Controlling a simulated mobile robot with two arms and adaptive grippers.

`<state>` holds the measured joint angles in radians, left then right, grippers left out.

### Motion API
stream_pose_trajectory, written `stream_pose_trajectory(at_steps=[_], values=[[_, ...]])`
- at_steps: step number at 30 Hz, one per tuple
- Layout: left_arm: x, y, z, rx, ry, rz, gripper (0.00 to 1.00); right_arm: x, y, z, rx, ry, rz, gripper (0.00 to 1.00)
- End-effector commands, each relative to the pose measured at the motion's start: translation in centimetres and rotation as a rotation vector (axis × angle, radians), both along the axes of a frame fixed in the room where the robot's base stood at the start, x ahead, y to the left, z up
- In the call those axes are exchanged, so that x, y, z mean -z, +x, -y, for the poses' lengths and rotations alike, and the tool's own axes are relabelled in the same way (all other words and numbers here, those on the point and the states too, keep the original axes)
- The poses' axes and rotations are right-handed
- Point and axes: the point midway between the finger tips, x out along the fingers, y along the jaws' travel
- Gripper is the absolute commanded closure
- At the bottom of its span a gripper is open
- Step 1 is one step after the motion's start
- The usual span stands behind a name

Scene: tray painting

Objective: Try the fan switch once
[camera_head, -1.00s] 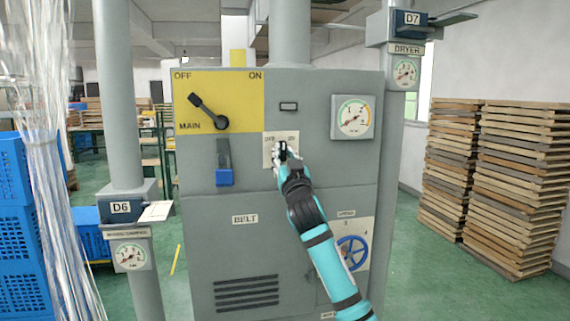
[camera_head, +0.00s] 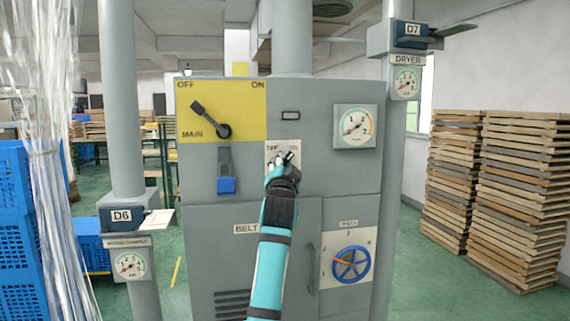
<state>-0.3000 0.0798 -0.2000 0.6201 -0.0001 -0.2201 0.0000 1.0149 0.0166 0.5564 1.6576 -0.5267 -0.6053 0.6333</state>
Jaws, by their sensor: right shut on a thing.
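The fan switch sits on a small pale plate (camera_head: 270,148) with OFF and ON lettering, in the middle of the grey cabinet's front. Its knob is mostly hidden by my right gripper (camera_head: 283,160), which is shut on it. A dark tip beside the fingers points up and to the right, toward the ON side. My right arm comes up from below in teal and black. My left gripper is not in view.
On the grey cabinet (camera_head: 295,190) are a black MAIN lever (camera_head: 211,119) pointing toward OFF, a blue-handled lever (camera_head: 226,185), a gauge (camera_head: 355,127) and a blue wheel (camera_head: 351,264). Pillars flank it. Stacked wooden trays (camera_head: 510,200) stand right, blue crates (camera_head: 15,220) left.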

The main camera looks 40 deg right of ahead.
Motion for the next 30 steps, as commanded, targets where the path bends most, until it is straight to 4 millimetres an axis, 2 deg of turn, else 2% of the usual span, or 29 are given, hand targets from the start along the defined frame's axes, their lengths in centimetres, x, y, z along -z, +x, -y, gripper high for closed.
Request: stream_pose_trajectory(at_steps=[19,20,24,25,30], values=[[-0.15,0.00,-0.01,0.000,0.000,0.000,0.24,-0.24,-0.10,0.03,0.001,0.042,0.033,1.00],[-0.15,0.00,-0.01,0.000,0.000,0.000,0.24,-0.25,-0.11,0.03,0.001,0.042,0.033,0.83],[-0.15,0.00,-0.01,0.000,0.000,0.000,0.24,-0.22,-0.09,0.02,0.001,0.042,0.033,0.64],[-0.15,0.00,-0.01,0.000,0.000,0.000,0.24,-0.20,-0.08,0.03,0.001,0.043,0.032,0.62],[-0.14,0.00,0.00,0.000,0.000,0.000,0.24,-0.13,-0.04,0.02,0.001,0.042,0.030,0.62]])
